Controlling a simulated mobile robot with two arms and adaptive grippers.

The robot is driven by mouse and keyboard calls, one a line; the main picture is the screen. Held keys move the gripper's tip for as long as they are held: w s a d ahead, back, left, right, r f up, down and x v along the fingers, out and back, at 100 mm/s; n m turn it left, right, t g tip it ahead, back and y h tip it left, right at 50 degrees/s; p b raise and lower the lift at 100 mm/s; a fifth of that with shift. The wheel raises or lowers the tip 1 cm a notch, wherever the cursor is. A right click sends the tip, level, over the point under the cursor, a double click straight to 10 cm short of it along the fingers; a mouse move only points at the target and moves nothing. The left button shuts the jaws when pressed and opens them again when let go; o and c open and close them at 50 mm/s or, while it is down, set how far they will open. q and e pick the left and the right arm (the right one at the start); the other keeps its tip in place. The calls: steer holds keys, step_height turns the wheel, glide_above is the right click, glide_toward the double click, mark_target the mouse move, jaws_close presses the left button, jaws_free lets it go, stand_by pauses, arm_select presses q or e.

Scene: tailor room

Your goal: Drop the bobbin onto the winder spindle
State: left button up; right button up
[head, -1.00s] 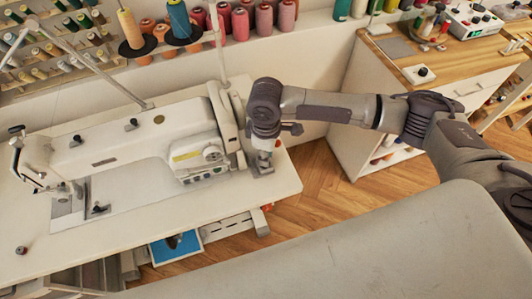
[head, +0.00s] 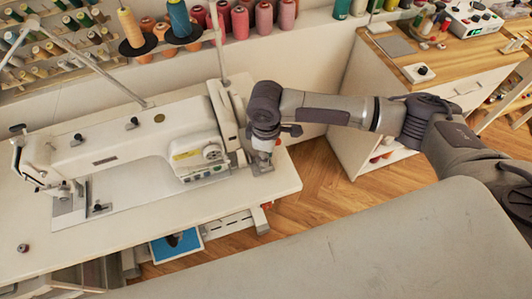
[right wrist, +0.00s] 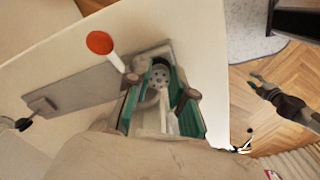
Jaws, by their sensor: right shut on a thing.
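In the head view my right gripper (head: 263,158) points down over the right end of the sewing table, beside the white sewing machine (head: 130,140). In the right wrist view its fingers (right wrist: 160,88) are closed around a round metal bobbin (right wrist: 160,75) with holes in its face. The bobbin is over the grey metal winder plate (right wrist: 85,92). The spindle is hidden, and I cannot tell whether the bobbin touches it. A white post with a red-orange top (right wrist: 101,43) stands close by the fingers. My left gripper does not show in the head view.
A small dark spool (head: 22,249) lies on the table's left part. Thread cones (head: 240,20) line the shelf behind. A grey padded surface (head: 350,240) fills the front. Wooden floor (head: 325,185) shows to the right. A dark jointed shape (right wrist: 280,100) in the wrist view is unclear.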

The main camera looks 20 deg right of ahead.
steer(key=o, duration=0.8)
